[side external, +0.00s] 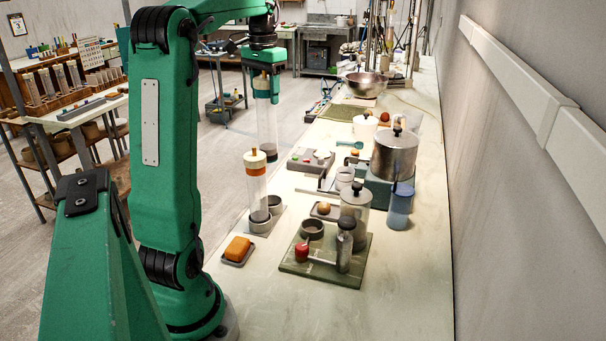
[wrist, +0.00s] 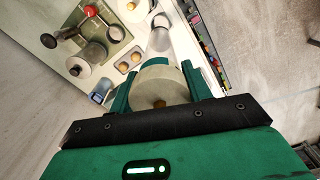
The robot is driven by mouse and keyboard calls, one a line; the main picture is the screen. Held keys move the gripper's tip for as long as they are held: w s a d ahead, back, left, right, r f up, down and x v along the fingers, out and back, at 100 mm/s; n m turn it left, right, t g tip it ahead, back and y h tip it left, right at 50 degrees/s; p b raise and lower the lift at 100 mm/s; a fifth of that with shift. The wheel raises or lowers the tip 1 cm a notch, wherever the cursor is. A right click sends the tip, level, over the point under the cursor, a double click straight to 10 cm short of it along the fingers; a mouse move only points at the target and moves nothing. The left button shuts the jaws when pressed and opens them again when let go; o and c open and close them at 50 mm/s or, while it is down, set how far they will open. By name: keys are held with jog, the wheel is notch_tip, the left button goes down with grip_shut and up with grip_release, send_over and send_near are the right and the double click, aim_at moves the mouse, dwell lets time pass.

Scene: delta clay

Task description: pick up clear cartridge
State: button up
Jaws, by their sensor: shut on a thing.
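My gripper (side external: 267,92) is shut around the upper end of a clear cartridge (side external: 266,128), a see-through tube with dark matter at its bottom. The cartridge hangs upright, high in the side view, with its lower end free. In the wrist view my gripper (wrist: 160,90) has a green finger on each side of the cartridge's pale round cap (wrist: 155,82), which has a brown knob. A second clear tube (side external: 257,187) with an orange band and pale cap stands upright in a cup on the bench. An empty-looking cup (side external: 275,202) sits beside it.
A green board (side external: 300,268) carries a red-knobbed tool and a metal canister (side external: 344,246). A lidded jar (side external: 355,205) and large metal pot (side external: 394,155) stand behind. An orange block (side external: 237,248) lies on a small tray. The bench front (side external: 400,300) is clear.

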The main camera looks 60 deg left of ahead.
jog(key=shift+r, duration=0.5)
jog(key=shift+d, duration=0.1)
